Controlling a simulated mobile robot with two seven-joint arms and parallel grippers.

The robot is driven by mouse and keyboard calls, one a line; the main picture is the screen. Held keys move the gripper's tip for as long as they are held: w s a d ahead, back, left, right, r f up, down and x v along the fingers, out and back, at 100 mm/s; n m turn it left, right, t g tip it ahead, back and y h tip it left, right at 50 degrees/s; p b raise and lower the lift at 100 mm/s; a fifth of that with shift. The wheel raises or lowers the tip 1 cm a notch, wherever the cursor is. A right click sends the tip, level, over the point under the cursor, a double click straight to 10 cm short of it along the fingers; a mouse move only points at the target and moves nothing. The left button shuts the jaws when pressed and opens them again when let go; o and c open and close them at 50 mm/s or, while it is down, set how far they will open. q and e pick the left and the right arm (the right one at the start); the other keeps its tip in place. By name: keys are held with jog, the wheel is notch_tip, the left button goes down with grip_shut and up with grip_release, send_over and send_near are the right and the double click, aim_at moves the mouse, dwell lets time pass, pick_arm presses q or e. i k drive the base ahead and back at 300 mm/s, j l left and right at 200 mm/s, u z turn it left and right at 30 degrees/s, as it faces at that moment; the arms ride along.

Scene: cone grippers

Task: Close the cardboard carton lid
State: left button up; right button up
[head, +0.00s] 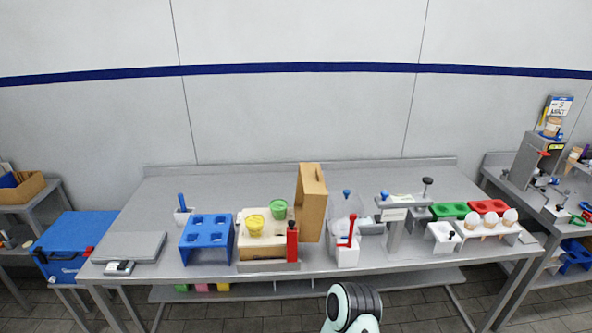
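The cardboard carton (245,254) stands near the middle of the table, towards the front edge. Its brown lid (311,202) is open and stands upright along the carton's right side. A yellow tub (254,225) and a green tub (278,209) show in the pale top of the carton. A rounded black and white link of mine shows at the bottom middle, in front of the table. Neither of my grippers shows in the head view.
A blue rack (207,237) is close on the left. A white bin (347,254) with a red tool and a grey stand (394,230) are on the right. The table's back is mostly clear.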

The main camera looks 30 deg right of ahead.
aim_at(312, 194)
jog(key=z, duration=1.2)
jog(key=i+l+u, duration=0.15)
jog(key=l+u, duration=0.2)
jog(key=l, duration=0.15)
jog(key=i+l+u, duration=0.1)
jog(key=l+u, duration=0.25)
jog(key=l, duration=0.15)
